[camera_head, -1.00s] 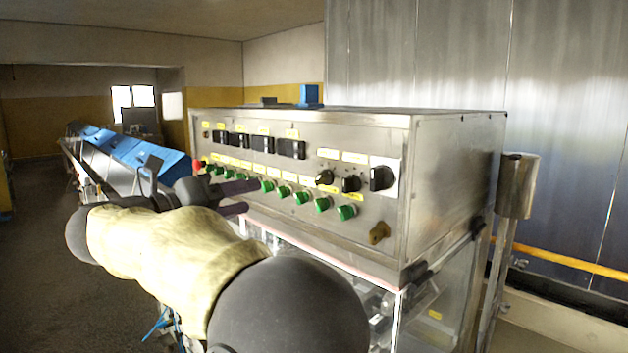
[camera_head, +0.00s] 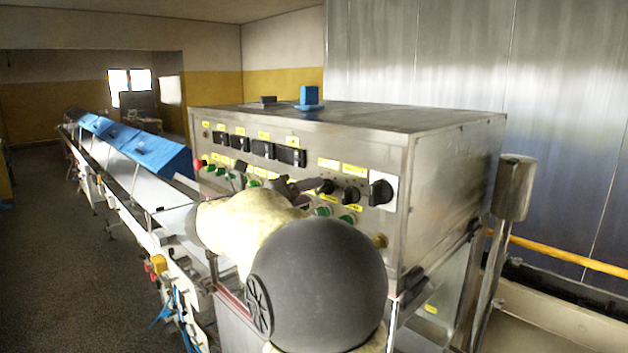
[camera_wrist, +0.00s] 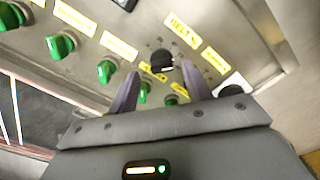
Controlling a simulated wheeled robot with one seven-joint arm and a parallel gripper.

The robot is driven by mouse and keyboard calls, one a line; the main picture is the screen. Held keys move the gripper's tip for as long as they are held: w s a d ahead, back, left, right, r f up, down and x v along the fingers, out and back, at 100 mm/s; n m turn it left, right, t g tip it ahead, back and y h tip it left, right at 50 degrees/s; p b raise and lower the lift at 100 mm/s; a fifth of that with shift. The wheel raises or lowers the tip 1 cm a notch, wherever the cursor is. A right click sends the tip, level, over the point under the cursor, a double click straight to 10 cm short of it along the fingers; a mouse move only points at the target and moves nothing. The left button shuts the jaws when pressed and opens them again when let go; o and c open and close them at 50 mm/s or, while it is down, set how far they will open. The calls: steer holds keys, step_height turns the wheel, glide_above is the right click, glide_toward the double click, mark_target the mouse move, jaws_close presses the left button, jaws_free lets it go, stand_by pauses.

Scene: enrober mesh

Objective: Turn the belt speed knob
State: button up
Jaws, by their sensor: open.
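The belt speed knob is a black round knob (camera_wrist: 161,60) on the metal panel, just below a yellow label that begins "BELT S". In the head view it appears to be the leftmost black knob (camera_head: 325,187) of the row. My gripper (camera_wrist: 160,78) is open, with its two dark purple fingers spread to either side below the knob in the wrist view. The knob lies in line with the gap, just ahead of the tips; contact cannot be told. In the head view my gripper (camera_head: 308,186) is close to the panel, partly hidden by my arm.
Two more black knobs, a middle one (camera_head: 350,195) and a larger one (camera_head: 381,192), sit to the right. Several green knobs (camera_wrist: 107,70) line the panel below and left. A brass-coloured lock (camera_head: 380,241) is lower right. A conveyor (camera_head: 135,185) runs back left.

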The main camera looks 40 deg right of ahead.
mark_target(318, 190)
steer(key=shift+d+p, duration=0.35)
steer(key=shift+d, duration=1.15)
steer(key=shift+s+a, duration=0.1)
steer(key=shift+a, duration=0.05)
steer(key=c, duration=1)
steer(key=shift+n, duration=0.4)
steer(key=n+p, duration=0.2)
steer(key=n, duration=1.3)
